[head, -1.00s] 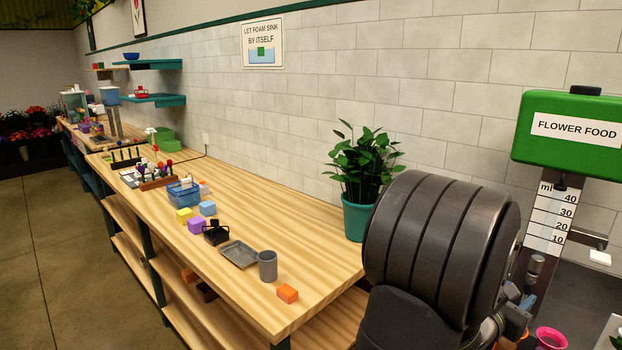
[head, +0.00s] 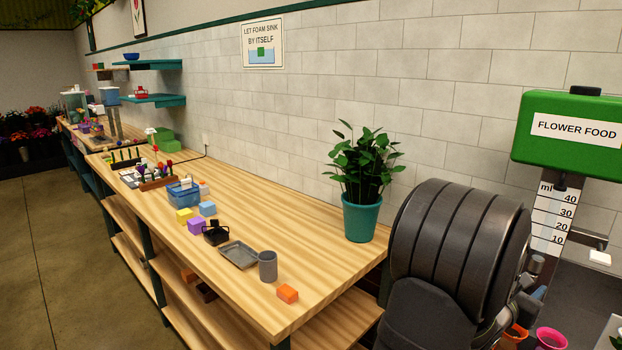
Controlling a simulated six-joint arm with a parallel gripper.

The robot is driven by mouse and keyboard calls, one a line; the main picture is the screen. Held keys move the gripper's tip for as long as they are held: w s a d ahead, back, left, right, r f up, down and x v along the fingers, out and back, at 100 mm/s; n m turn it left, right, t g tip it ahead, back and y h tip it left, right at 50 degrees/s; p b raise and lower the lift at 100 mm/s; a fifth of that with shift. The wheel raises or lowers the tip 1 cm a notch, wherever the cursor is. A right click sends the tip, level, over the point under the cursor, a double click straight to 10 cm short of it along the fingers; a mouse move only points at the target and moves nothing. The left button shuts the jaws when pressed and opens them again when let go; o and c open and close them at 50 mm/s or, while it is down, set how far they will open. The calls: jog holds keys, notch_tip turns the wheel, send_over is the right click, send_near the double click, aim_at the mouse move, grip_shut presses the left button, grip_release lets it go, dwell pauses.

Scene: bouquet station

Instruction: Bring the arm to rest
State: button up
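My arm's dark grey rounded link stands large at the lower right of the head view, beside the wooden bench (head: 300,227). Its lower part runs out of the bottom of the picture. My gripper cannot be made out; only small metal arm parts show at the right of the big link. Whether the gripper holds anything is hidden.
A potted plant (head: 361,217) stands on the bench close to my arm. An orange block (head: 288,293), grey cup (head: 267,266) and grey tray (head: 239,254) lie near the front edge. A green flower food dispenser (head: 568,128) and pink cup (head: 551,338) are at right.

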jog(key=v, duration=1.6)
jog(key=x, duration=1.7)
jog(key=shift+w+a+m+g+h, duration=0.25)
jog(key=shift+m+g, duration=0.15)
jog(key=shift+g, duration=0.15)
jog(key=shift+w+a+m+g+h, duration=0.2)
jog(key=shift+a+m+g+h, duration=0.15)
jog(key=shift+g, duration=0.2)
